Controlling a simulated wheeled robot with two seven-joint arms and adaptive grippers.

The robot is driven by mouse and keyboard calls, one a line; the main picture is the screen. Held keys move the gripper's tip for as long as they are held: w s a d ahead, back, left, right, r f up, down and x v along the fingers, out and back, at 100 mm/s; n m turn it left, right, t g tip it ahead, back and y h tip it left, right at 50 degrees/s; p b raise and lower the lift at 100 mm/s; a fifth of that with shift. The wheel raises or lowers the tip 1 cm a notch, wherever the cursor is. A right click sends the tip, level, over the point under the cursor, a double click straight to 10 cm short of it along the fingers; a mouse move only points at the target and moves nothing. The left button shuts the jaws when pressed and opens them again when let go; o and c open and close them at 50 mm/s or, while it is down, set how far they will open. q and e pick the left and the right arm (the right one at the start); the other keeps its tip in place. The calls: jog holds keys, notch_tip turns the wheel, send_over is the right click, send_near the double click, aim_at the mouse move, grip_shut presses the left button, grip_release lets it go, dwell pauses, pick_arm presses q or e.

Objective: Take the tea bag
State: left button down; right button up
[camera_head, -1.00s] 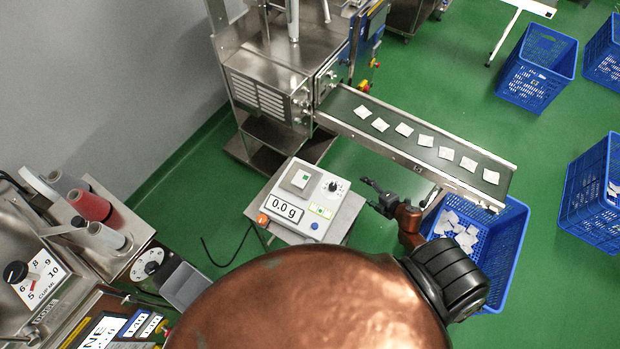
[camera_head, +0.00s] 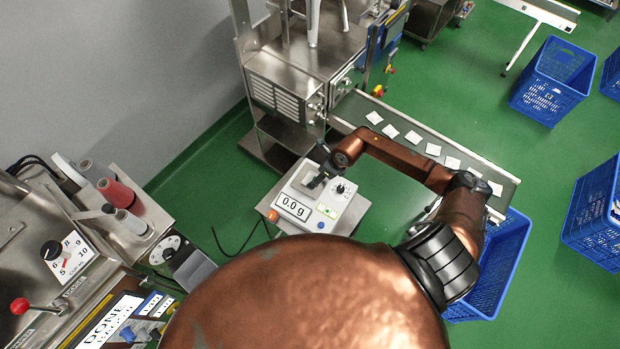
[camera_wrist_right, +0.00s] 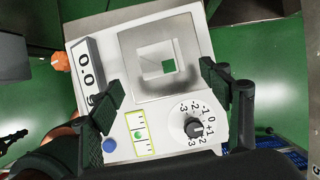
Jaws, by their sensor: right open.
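Nothing is between the fingers. The scale display reads 0.0 g. My left gripper is not in view.
Several white tea bags lie on the conveyor belt (camera_head: 480,172), and my right arm passes in front of it. A blue crate (camera_head: 512,258) stands under the belt's end. The packing machine (camera_head: 300,75) stands behind the scale. More blue crates stand at right.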

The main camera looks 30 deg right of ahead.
aim_at(311, 179)
jog(key=shift+x, duration=0.95)
jog(key=x, duration=0.3)
jog(key=shift+w+f+p, duration=0.2)
jog(key=shift+p, duration=0.2)
jog(key=shift+w+a+f, duration=0.1)
jog(key=shift+a+f, duration=0.05)
jog(key=shift+f, duration=0.1)
jog(key=shift+c, duration=0.3)
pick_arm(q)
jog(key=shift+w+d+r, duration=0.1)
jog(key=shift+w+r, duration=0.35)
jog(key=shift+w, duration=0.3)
pick_arm(e)
jog(key=c, duration=0.7)
jog(key=shift+c, duration=0.8)
jog(key=shift+r, duration=0.1)
